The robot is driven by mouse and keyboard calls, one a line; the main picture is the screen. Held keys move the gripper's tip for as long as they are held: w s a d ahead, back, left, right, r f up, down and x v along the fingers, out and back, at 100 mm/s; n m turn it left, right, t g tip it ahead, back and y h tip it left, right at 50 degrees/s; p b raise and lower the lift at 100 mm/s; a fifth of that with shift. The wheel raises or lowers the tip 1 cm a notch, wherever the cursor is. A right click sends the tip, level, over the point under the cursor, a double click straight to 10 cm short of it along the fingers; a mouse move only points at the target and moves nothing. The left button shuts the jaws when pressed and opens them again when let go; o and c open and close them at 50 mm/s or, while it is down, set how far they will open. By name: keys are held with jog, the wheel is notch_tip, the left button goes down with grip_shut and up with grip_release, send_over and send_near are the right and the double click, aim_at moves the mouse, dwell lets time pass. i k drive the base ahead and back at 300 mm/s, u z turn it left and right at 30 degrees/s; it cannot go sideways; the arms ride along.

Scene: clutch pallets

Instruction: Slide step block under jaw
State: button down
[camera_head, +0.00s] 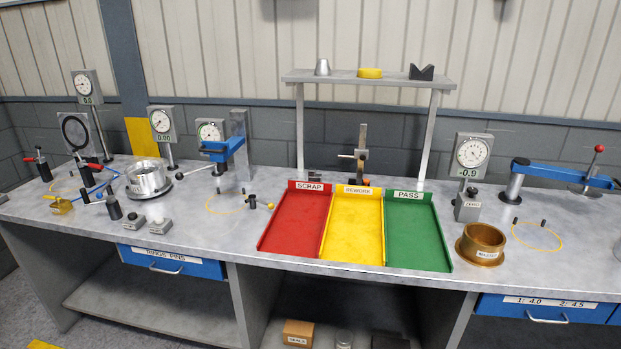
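I cannot pick out a step block for certain. No jaw is clearly recognisable either. A blue horizontal arm (222,149) sticks out from a grey upright column (239,145) at centre left, above a yellow circle (222,203) marked on the bench. Another blue arm (570,174) with a red-knobbed lever stands at the right by a second yellow circle (537,235). A small dark and brown upright device (361,157) stands behind the trays; its details are too small to tell. My gripper is not in view.
Red (297,222), yellow (352,228) and green (416,235) trays fill the middle of the grey bench. A raised shelf (350,77) stands behind them. Dial gauges, a metal cylinder (148,178) and red-handled clamps crowd the left. A brass ring (481,245) sits right of the trays.

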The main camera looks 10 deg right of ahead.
aim_at(312, 177)
jog(key=u, duration=0.25)
jog(key=i, duration=1)
jog(key=z, duration=0.3)
jog(key=k, duration=1.3)
jog(key=u, duration=0.2)
jog(key=i, duration=0.8)
jog(key=u, duration=0.2)
